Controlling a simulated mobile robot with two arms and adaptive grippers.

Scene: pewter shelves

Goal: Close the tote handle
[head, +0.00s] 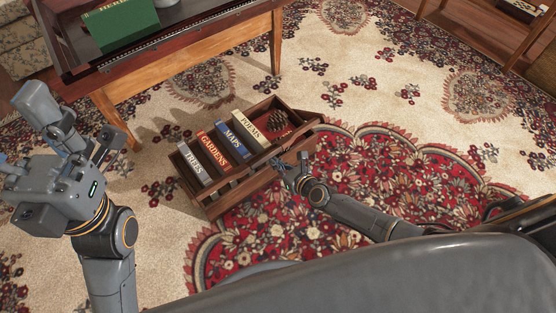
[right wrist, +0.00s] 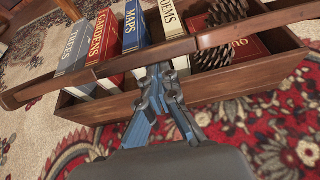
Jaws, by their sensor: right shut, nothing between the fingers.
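The wooden tote (head: 213,208) stands on the rug in the head view, holding several books and a pinecone (right wrist: 228,12). Its long wooden handle (right wrist: 262,24) crosses the right wrist view at a slant, in front of the book spines and over the tote's near side. My right gripper (head: 283,172) is at the tote's near long side. In the right wrist view its blue fingers (right wrist: 160,76) are shut and empty, with the tips just below the handle; I cannot tell if they touch it. My left gripper (head: 62,150) is far left of the tote, its fingers unclear.
A wooden table (head: 180,42) with a green book (head: 122,24) on it stands behind the tote at upper left. A wooden shelf unit (head: 475,25) is at upper right. The patterned rug (head: 400,45) is clear to the right of the tote.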

